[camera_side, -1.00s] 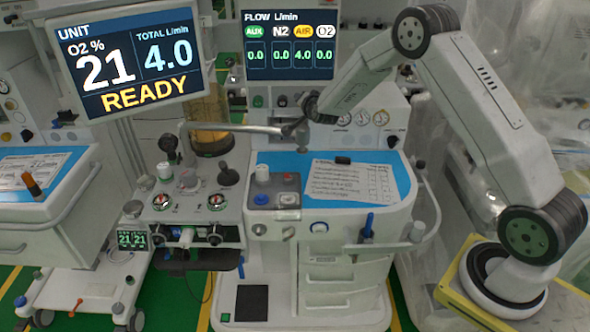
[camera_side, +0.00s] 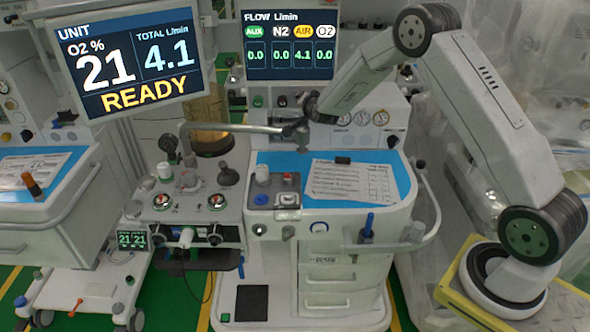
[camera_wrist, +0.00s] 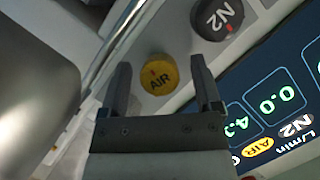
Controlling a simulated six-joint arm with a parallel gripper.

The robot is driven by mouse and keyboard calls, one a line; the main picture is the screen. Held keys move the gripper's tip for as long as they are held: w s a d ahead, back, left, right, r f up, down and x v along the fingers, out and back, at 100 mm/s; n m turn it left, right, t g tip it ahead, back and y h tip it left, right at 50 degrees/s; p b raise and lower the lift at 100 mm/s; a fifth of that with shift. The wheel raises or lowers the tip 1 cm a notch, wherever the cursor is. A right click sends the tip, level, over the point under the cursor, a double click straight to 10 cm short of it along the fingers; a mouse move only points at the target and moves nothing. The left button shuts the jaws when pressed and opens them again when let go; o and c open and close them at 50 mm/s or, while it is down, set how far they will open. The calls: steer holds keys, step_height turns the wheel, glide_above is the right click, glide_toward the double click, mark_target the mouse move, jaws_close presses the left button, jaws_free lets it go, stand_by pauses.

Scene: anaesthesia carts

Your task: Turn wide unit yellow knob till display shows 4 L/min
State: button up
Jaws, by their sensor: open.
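In the wrist view the yellow AIR knob (camera_wrist: 158,75) sits between the two fingers of my gripper (camera_wrist: 161,65). The fingers are open, with visible gaps on both sides of the knob. The flow display reads 4.1 under the highlighted AIR and 0.0 under AUX, N2 and O2. The UNIT screen (camera_side: 125,95) reads TOTAL 4.1 L/min, O2 21% and READY.
The black N2 knob (camera_wrist: 218,19) is close to the right finger in the wrist view. A metal arm tube (camera_side: 235,128) runs across below the panel. A blue worktop (camera_side: 400,172) holds a paper sheet (camera_side: 350,182). Another cart stands at left.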

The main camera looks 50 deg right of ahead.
steer(key=v, duration=0.7)
steer(key=shift+s+a+r, duration=0.15)
steer(key=shift+s, duration=0.05)
stand_by(0.3)
steer(key=shift+s+a, duration=0.1)
steer(key=shift+a, duration=0.1)
steer(key=shift+x, duration=3.9)
